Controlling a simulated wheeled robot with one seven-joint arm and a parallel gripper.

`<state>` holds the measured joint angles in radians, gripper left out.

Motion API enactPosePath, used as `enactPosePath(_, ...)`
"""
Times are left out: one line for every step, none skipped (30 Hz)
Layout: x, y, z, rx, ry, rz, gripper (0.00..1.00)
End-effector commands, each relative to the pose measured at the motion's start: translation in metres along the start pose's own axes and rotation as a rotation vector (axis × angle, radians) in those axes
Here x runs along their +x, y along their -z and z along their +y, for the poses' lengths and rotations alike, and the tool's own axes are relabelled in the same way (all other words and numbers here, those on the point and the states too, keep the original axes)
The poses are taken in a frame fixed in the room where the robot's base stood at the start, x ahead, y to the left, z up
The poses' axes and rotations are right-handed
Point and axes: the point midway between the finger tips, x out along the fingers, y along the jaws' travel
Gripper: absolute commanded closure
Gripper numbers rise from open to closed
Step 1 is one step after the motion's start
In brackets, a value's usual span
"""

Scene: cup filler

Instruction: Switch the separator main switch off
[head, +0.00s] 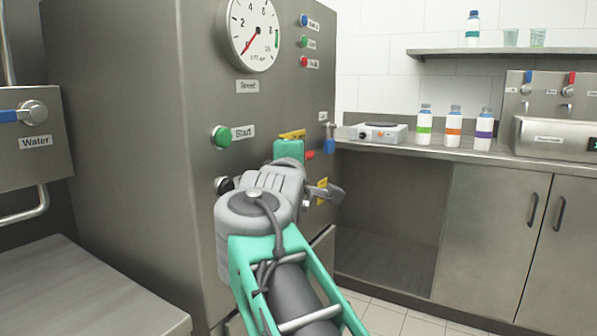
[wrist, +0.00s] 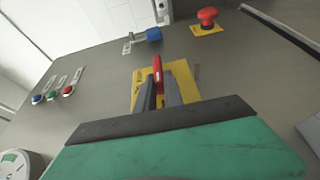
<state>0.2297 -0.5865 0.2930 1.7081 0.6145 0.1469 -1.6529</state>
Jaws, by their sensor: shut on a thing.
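The main switch has a red handle (wrist: 157,68) on a yellow plate (wrist: 181,76) on the grey machine face. In the wrist view my gripper (wrist: 158,92) is at the switch, with its two grey fingers closed on either side of the red handle. In the head view a bit of red handle (head: 310,155) and the yellow plate (head: 293,134) show beside the teal gripper body. The fingertips are mostly hidden there by my own wrist. The handle's on or off marking is not readable.
A red mushroom button (wrist: 207,14) on a yellow plate and a blue-handled valve (wrist: 153,34) sit near the switch. A counter with bottles (head: 454,126) stands right.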

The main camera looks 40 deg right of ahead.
Motion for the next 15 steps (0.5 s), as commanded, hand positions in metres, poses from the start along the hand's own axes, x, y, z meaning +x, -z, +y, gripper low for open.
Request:
enactPosePath(0.0002, 0.0007, -0.0030, -0.004, -0.010, 0.002, 1.00)
enactPosePath(0.0003, 0.0007, -0.0028, -0.006, -0.015, 0.002, 1.00)
enactPosePath(0.0003, 0.0007, -0.0023, -0.009, -0.022, 0.002, 1.00)
enactPosePath(0.0004, 0.0008, -0.0021, -0.010, -0.025, 0.002, 1.00)
enactPosePath(0.0004, 0.0008, -0.0019, -0.012, -0.028, 0.002, 1.00)
enactPosePath(0.0004, 0.0009, -0.0016, -0.013, -0.031, 0.002, 1.00)
enactPosePath(0.0004, 0.0009, -0.0014, -0.013, -0.032, 0.002, 1.00)
enactPosePath(0.0005, 0.0009, -0.0013, -0.014, -0.033, 0.002, 1.00)
enactPosePath(0.0005, 0.0009, -0.0010, -0.014, -0.034, 0.002, 1.00)
enactPosePath(0.0005, 0.0010, -0.0009, -0.015, -0.034, 0.002, 1.00)
enactPosePath(0.0005, 0.0010, -0.0008, -0.015, -0.034, 0.002, 1.00)
enactPosePath(0.0005, 0.0010, -0.0007, -0.014, -0.034, 0.002, 1.00)
enactPosePath(0.0005, 0.0010, -0.0007, -0.015, -0.034, 0.002, 1.00)
enactPosePath(0.0005, 0.0010, -0.0007, -0.014, -0.034, 0.003, 1.00)
enactPosePath(0.0005, 0.0011, -0.0007, -0.014, -0.034, 0.003, 1.00)
